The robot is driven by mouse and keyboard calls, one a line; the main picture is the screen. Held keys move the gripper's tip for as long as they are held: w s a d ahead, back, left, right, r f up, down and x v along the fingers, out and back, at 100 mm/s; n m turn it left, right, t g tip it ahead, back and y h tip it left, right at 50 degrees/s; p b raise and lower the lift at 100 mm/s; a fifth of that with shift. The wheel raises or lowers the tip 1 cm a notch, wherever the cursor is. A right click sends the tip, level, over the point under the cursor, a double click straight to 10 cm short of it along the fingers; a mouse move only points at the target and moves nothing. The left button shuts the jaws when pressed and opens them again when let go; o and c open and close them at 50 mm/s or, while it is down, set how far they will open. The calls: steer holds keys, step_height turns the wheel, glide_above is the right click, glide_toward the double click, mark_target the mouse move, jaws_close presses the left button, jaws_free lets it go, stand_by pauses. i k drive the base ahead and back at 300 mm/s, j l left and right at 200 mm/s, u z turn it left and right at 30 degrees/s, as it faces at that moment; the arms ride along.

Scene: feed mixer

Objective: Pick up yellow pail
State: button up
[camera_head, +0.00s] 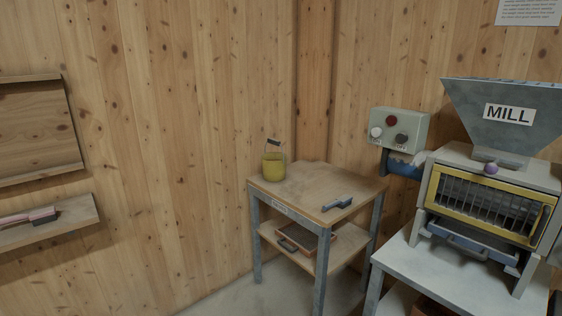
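The yellow pail (273,169) stands upright at the back left of the small wooden-topped table (310,186). Its thin handle with a dark grip is raised above its rim. The pail looks small from here, and I cannot tell what is inside it. My gripper is not in view.
A wall shelf (45,223) holds a brush (30,216). Floor shows at the table's left.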

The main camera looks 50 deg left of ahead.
mark_target(273, 163)
steer(key=u, duration=1.9)
